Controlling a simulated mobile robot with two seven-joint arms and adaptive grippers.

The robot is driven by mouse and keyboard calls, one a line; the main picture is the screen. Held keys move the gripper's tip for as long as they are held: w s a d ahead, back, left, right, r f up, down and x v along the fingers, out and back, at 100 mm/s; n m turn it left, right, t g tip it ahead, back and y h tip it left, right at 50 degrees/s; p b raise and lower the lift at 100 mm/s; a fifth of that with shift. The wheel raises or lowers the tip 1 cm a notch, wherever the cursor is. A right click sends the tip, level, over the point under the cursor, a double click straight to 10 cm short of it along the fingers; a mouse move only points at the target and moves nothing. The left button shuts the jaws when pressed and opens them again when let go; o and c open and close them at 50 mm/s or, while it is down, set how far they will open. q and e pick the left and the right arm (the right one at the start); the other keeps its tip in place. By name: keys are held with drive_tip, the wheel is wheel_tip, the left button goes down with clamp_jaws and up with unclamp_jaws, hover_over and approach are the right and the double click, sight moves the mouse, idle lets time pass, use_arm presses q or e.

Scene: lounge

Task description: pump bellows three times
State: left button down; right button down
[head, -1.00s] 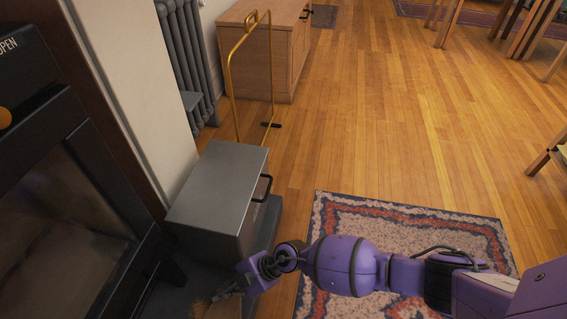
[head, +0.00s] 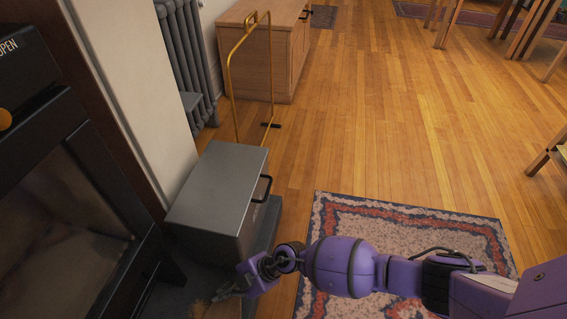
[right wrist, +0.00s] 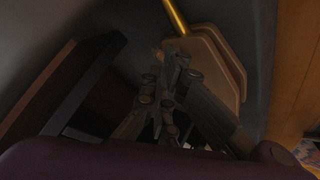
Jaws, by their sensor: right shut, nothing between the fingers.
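The bellows show in the right wrist view as two pale wooden boards (right wrist: 228,62), lying close together, with a brass nozzle (right wrist: 175,16) pointing up and away. In the head view only a small brown part of the bellows (head: 224,309) shows at the bottom edge. My right gripper (head: 226,293) reaches in from the right, low over that spot. It is shut with nothing held; its fingers (right wrist: 168,90) are right by the boards in the wrist view. I cannot tell whether they touch the bellows. The handles are mostly hidden and dark. My left gripper is out of view.
A grey metal box (head: 219,190) with a black handle stands just beyond my gripper. A black stove (head: 70,200) is on the left. A brass frame (head: 230,80), a radiator (head: 186,55) and a wooden cabinet (head: 262,62) stand behind. A patterned rug (head: 410,225) and open floor lie right.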

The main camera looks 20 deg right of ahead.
drive_tip(key=shift+a+f+b, duration=0.15)
drive_tip(key=shift+f+b, duration=0.45)
drive_tip(key=shift+f, duration=0.55)
idle(1.2)
drive_tip(key=shift+f, duration=0.15)
drive_tip(key=shift+a, duration=0.1)
drive_tip(key=shift+w+r+p, duration=0.15)
drive_tip(key=shift+r+p, duration=0.8)
drive_tip(key=shift+p, duration=0.15)
drive_tip(key=shift+w+r+p, duration=0.15)
drive_tip(key=shift+r+p, duration=0.8)
drive_tip(key=shift+p, duration=0.15)
drive_tip(key=shift+f, duration=0.1)
drive_tip(key=r+p, duration=0.4)
drive_tip(key=r, duration=0.1)
drive_tip(key=shift+w+d, duration=0.35)
drive_tip(key=shift+w, duration=0.05)
